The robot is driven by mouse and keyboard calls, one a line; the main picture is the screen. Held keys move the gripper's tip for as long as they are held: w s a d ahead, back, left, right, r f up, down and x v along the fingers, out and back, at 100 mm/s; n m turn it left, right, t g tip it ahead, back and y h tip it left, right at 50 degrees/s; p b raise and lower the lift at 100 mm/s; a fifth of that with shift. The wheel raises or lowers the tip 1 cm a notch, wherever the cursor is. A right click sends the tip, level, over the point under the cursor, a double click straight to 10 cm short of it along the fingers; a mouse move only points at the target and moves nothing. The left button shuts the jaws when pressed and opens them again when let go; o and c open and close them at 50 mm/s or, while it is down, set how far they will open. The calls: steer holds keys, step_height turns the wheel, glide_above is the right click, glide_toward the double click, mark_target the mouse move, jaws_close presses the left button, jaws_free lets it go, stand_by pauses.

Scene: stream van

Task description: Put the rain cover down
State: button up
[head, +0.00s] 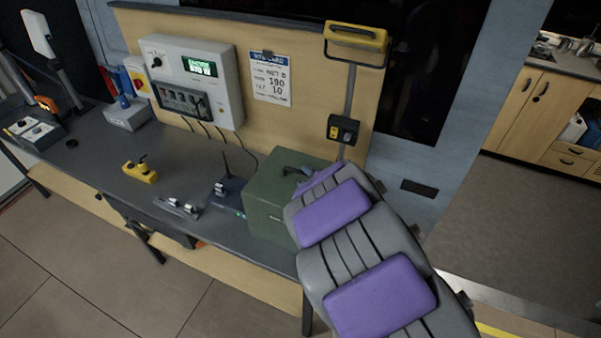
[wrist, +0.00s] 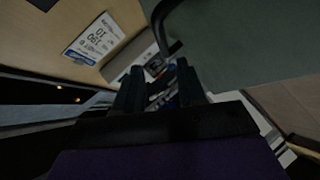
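A green box-shaped cover (head: 270,200), which looks like the rain cover, sits upright at the right end of the dark desk (head: 185,195). A dark handle (head: 297,171) is on its top. My grey and purple arm hides its right side in the head view, and my gripper is hidden there too. In the wrist view my gripper (wrist: 161,72) shows two dark fingers apart, with a gap between them. The green surface (wrist: 245,45) fills the upper right. The dark curved handle (wrist: 157,22) shows just beyond the fingertips; I cannot tell if they touch it.
A small antenna device (head: 228,193) stands left of the green cover, with a yellow device (head: 140,170) farther left. A grey control box (head: 195,80) and a printed card (head: 271,79) hang on the wooden panel. A pole with a yellow-topped fixture (head: 355,42) rises behind the cover.

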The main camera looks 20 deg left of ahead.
steer(key=v, duration=0.5)
steer(key=shift+d+r, duration=0.1)
steer(key=shift+d, duration=0.35)
steer(key=shift+s+d+r, duration=0.15)
steer(key=shift+s+d, duration=0.1)
steer(key=shift+s, duration=0.25)
steer(key=shift+a, duration=0.1)
